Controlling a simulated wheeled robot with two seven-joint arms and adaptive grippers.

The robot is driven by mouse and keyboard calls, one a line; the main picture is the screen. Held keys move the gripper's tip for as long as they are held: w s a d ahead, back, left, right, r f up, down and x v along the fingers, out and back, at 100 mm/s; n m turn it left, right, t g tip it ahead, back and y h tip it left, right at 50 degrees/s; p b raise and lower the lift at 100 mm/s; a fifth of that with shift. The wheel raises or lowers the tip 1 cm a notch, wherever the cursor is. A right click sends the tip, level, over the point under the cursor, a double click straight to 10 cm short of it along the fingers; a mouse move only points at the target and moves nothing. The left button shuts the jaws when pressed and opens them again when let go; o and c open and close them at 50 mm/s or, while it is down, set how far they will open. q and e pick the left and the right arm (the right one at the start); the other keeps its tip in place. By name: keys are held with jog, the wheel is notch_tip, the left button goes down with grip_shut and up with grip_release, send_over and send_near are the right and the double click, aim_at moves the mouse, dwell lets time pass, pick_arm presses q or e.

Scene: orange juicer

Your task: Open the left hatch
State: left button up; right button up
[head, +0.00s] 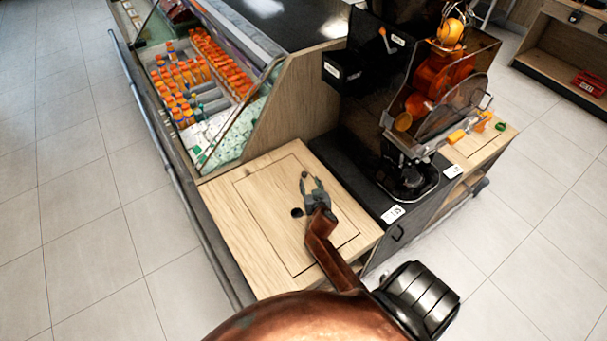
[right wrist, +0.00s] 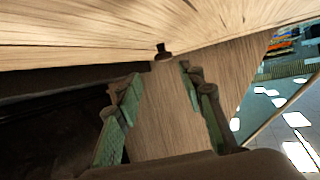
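The left hatch (head: 262,215) is a rectangular wooden panel set in the light wooden counter left of the juicer. It looks closed, level with the counter. A dark round spot (head: 297,212) shows on it; I cannot tell whether it is a hole or a knob. My right gripper (head: 312,185) is over the hatch's right half. In the right wrist view its two green-padded fingers (right wrist: 160,85) are apart with nothing between them. A small dark knob (right wrist: 162,52) on the wooden surface shows just beyond the fingertips. My left gripper is not in view.
The juicer (head: 425,105) stands on a black base right of the hatch. A slanted glass display case (head: 240,115) with several orange-capped bottles (head: 190,85) borders the hatch's far side. A metal rail (head: 160,140) runs along the left. Tiled floor is free at left.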

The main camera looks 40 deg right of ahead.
aim_at(305, 174)
jog(key=x, duration=0.3)
jog(key=b+x, duration=0.1)
jog(key=x, duration=0.1)
jog(key=shift+w+a+f, duration=0.15)
jog(key=shift+w+a, duration=0.1)
jog(key=shift+w, duration=0.2)
jog(key=shift+w+d+f, duration=0.1)
jog(key=shift+w+d, duration=0.05)
jog(key=shift+w, duration=0.25)
jog(key=shift+d, duration=0.1)
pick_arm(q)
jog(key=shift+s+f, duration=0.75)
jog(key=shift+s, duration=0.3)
pick_arm(e)
grip_shut()
